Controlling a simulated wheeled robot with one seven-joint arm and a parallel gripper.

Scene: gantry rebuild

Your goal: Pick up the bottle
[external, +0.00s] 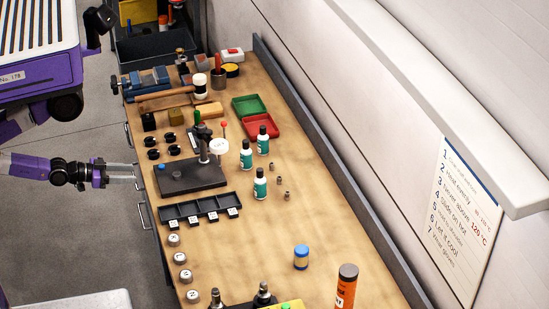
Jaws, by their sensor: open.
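Three small green-and-white bottles with black caps stand upright near the middle of the bench in the external view: one at the back right (263,142), one beside it to the left (246,156), and one closer to the front (260,186). I cannot tell which of them the task means. My gripper (140,175) is open and appears empty at the left edge of the bench. It is well apart from the bottles, with a dark stand between them.
The dark stand (180,180) with an upright post sits just right of my gripper. A black compartment tray (186,209) lies in front of it. Red and green open boxes (262,126) lie behind the bottles. The bench's right front is mostly clear around a blue-capped jar (301,258).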

